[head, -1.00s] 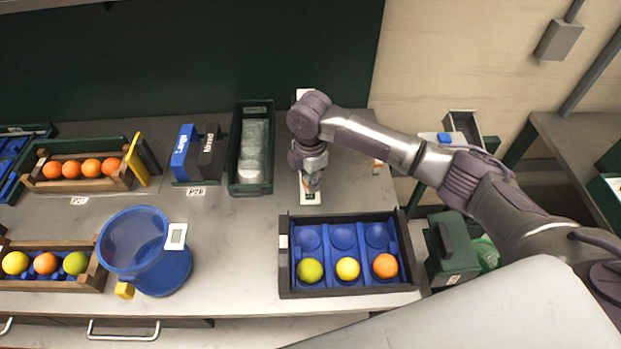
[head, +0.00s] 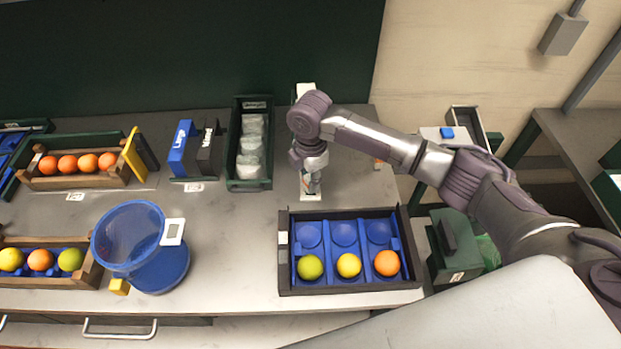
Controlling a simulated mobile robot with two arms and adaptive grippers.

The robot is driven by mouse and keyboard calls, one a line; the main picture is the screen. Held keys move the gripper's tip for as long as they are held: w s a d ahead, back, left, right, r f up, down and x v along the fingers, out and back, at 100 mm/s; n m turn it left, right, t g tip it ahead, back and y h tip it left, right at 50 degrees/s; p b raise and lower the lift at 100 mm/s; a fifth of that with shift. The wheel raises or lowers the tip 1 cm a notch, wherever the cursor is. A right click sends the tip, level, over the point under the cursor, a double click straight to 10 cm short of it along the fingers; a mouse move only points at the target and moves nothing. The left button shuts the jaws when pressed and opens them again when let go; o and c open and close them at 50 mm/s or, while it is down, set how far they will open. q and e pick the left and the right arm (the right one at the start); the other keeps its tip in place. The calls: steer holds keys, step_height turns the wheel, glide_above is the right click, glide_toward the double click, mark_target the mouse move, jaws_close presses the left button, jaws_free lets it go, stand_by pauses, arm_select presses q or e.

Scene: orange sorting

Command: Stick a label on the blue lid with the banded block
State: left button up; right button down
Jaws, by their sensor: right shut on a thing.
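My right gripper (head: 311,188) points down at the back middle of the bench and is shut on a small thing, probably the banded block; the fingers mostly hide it. It is over the near end of a narrow white strip (head: 306,89), whose far end shows behind my wrist. I cannot tell whether the held thing touches the strip. A round see-through blue lid (head: 128,238) stands tilted on a blue tub (head: 165,276) at the left. A white square frame (head: 173,232) is at the lid's right edge. My left gripper is not in view.
A dark crate with blue cups (head: 284,271) holds three fruits in its front row. A green tray of clear bags (head: 238,184) stands left of my gripper. Blue and black boxes (head: 182,148) and fruit crates (head: 30,181) stand farther left. Bare bench lies between tub and dark crate.

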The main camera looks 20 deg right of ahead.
steer(key=shift+f, duration=0.55)
stand_by(0.4)
steer(key=shift+s, duration=0.1)
stand_by(1.7)
step_height(320, 180, up, 7)
steer(key=p, duration=0.8)
steer(key=shift+f, duration=0.1)
